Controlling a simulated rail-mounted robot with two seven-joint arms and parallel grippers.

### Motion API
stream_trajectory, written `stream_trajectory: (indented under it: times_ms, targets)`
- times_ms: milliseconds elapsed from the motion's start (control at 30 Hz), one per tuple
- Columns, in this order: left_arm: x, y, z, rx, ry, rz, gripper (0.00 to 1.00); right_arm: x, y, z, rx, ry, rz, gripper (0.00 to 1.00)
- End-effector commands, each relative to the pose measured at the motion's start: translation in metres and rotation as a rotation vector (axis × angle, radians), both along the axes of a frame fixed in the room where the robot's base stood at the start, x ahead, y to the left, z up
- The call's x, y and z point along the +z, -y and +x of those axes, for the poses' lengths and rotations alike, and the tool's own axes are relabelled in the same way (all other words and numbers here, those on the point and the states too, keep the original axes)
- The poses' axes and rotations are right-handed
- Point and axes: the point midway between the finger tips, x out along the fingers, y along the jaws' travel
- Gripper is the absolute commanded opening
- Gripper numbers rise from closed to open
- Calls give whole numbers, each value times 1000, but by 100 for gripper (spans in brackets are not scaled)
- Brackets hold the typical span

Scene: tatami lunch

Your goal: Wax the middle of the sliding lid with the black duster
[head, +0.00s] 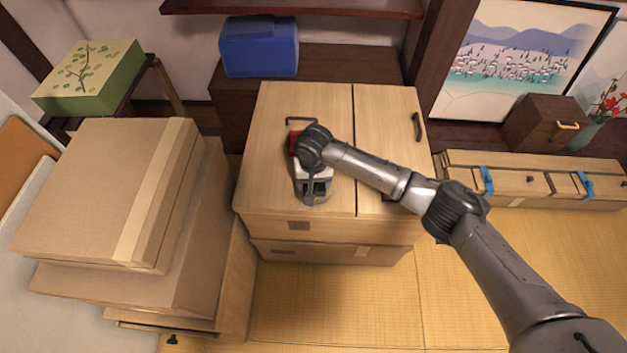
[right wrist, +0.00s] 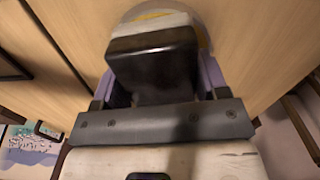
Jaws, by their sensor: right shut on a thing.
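The wooden chest's top has two pale panels split by a dark seam. The left panel (head: 263,178), which I take to be the sliding lid, has a dark handle near its back edge. My right gripper (head: 314,192) is over the middle of this panel, pointing down. In the right wrist view it is shut on the black duster (right wrist: 152,62), its purple fingers on either side of the black block. A pale and yellowish rounded part shows under the block, close over the wood; I cannot tell if it touches. My left gripper is not in view.
Stacked cardboard boxes (head: 105,195) stand left of the chest. A blue bin (head: 259,47) sits on the dark cabinet behind it. A long low wooden box with blue clasps (head: 525,184) lies at right. A red thing (head: 294,143) shows beside my wrist. Tatami in front is clear.

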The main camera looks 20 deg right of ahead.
Motion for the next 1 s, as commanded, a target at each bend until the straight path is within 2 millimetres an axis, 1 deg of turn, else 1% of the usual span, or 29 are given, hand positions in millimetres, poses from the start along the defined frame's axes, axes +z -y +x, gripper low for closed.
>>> stream_trajectory:
  times_ms: [500,1000]
  targets:
    - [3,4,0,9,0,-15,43,0,0,0,0,0,0,45]
    - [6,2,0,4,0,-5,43,-1,0,0,-1,-1,-1,45]
